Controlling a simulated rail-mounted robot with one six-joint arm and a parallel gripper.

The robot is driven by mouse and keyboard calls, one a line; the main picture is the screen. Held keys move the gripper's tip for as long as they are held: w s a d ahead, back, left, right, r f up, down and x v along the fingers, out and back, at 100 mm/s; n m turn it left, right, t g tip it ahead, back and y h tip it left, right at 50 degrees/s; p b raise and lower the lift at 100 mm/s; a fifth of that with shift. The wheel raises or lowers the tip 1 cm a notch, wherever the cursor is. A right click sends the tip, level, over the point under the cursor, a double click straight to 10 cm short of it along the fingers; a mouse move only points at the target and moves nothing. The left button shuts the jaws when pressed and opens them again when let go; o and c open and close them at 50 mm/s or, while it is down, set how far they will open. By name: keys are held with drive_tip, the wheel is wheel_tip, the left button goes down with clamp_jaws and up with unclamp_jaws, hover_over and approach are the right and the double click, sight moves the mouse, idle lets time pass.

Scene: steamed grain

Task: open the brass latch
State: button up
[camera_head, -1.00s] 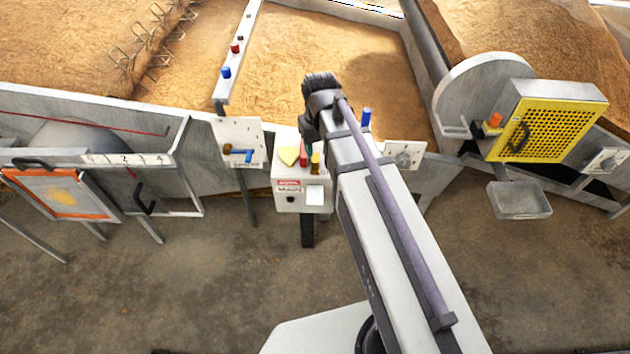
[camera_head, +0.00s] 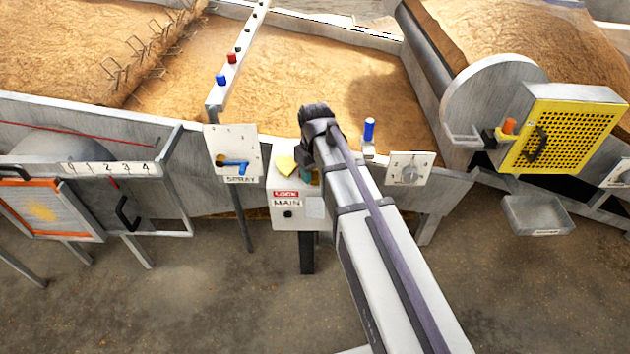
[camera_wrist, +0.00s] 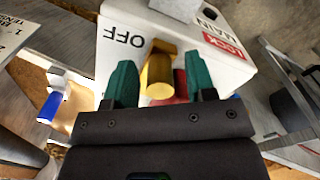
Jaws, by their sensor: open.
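The brass latch (camera_wrist: 157,76) shows in the wrist view as a gold piece with a rounded end, on the white control box (camera_wrist: 130,45) beside the word OFF. My gripper (camera_wrist: 158,72) is open, with one green finger on each side of the latch. I cannot tell whether either finger touches it. A red part (camera_wrist: 178,92) is partly hidden behind the latch and the right finger. In the head view my arm covers the latch, and a little green of my gripper (camera_head: 306,177) shows above the control box (camera_head: 283,217).
A yellow piece (camera_head: 286,164) sits on the box just left of my gripper. The SPRAY panel (camera_head: 232,152) with a blue handle is left of it. A blue peg (camera_head: 369,130) and a dial panel (camera_head: 409,169) are right of my arm. A yellow perforated guard (camera_head: 562,132) is farther right.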

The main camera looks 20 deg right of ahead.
drive_tip(key=shift+r, duration=0.1)
clamp_jaws()
idle(0.3)
drive_tip(key=s, duration=0.2)
drive_tip(key=s+a, duration=0.1)
drive_tip(key=s, duration=0.1)
drive_tip(key=s+a, duration=0.1)
drive_tip(key=s, duration=0.2)
unclamp_jaws()
